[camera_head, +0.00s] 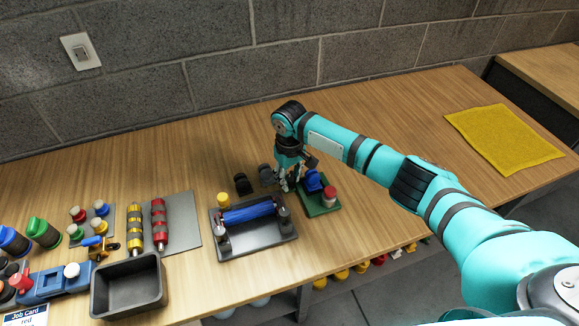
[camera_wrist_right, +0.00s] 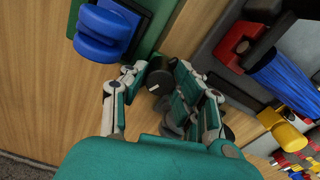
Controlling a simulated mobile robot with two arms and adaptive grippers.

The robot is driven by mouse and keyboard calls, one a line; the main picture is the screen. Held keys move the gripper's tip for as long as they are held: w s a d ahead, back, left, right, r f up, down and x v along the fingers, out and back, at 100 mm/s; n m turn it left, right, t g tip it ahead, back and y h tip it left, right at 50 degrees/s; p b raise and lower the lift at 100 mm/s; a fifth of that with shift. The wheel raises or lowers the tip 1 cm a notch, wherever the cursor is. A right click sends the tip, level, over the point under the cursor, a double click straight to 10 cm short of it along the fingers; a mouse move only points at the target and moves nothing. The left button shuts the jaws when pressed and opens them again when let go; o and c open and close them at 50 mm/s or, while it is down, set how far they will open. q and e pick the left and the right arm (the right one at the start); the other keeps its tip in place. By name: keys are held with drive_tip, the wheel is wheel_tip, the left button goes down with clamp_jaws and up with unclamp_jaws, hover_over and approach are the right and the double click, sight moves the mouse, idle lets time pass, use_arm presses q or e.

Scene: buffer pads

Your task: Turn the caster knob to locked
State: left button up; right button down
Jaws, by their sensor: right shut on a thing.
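The caster knob (camera_wrist_right: 157,78) is a dark round knob with a pale mark on it, seen in the right wrist view beside a green plate. My right gripper (camera_wrist_right: 156,75) is shut on it, one finger on each side. In the head view my right gripper (camera_head: 289,187) points down at the left of the green plate (camera_head: 325,208) and hides most of the knob. A blue caster (camera_head: 314,181) stands on that plate and also shows in the wrist view (camera_wrist_right: 103,32). The knob's setting cannot be read clearly. My left gripper is out of view.
Left of the gripper is a dark tray (camera_head: 262,246) holding a blue roller (camera_head: 248,213). Dark round parts (camera_head: 243,184) stand close behind it. A black bin (camera_head: 128,288) and several coloured parts fill the left. A yellow mat (camera_head: 505,139) lies right, with clear table before it.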

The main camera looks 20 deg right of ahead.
drive_tip(key=m+p, duration=0.6)
drive_tip(key=shift+s, duration=0.3)
drive_tip(key=m+p, duration=0.2)
drive_tip(key=m, duration=0.1)
drive_tip(key=shift+a+f, duration=0.1)
drive_tip(key=shift+f, duration=0.1)
drive_tip(key=shift+f+m+p, duration=0.1)
drive_tip(key=shift+m+p, duration=0.7)
drive_tip(key=shift+m, duration=0.4)
drive_tip(key=c, duration=1.2)
unclamp_jaws()
drive_tip(key=shift+f, duration=0.1)
drive_tip(key=shift+o, duration=0.9)
drive_tip(key=shift+w, duration=0.15)
